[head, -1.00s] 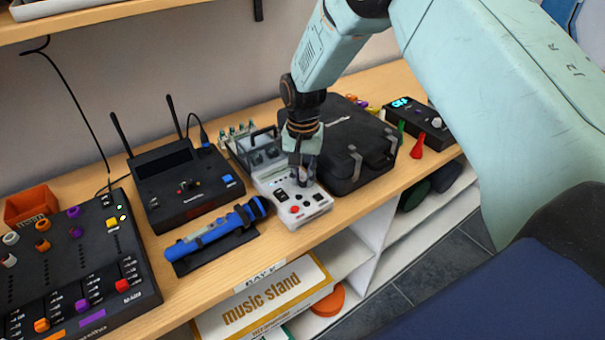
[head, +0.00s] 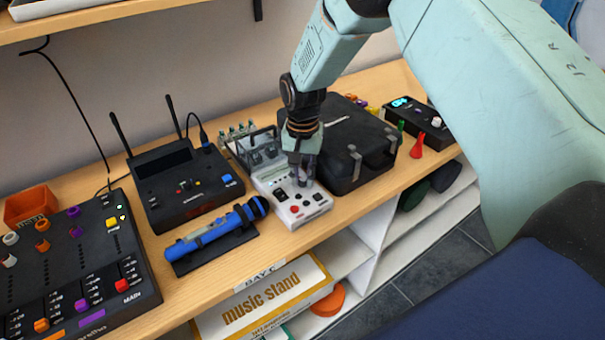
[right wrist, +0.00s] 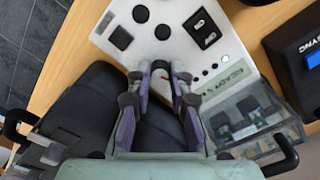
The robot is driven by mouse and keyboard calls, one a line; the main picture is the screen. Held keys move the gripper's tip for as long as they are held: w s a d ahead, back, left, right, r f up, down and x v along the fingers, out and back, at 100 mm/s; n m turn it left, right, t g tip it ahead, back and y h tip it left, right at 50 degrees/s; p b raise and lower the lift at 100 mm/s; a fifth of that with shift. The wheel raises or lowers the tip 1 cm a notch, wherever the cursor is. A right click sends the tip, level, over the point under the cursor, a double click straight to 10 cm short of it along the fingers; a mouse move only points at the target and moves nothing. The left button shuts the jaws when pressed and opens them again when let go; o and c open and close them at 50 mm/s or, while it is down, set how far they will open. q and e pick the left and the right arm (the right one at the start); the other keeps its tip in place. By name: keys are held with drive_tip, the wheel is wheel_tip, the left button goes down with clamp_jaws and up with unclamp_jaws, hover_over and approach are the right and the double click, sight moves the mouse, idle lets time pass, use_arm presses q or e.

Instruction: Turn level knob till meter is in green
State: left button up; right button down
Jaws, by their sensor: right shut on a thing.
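A white instrument (head: 318,212) with a red button and dark controls lies on the wooden shelf; it also shows in the right wrist view (right wrist: 178,52). My right gripper (head: 303,180) points down at its far right part. In the right wrist view the fingertips (right wrist: 161,72) are close together on a small knob, mostly hidden between them. I cannot make out a meter reading. My left gripper is not in view.
A black case (head: 345,135) stands close to the right of the gripper. A black receiver with antennas (head: 160,200) and a blue microphone (head: 215,234) are to the left. A clear-sided unit (head: 258,150) is behind the instrument. A mixer (head: 90,230) is at far left.

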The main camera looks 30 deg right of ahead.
sight(303, 179)
drive_tip(key=shift+w, duration=0.1)
idle(0.3)
drive_tip(key=c, duration=1.2)
unclamp_jaws()
wheel_tip(303, 179, up, 12)
drive_tip(key=shift+r, duration=0.1)
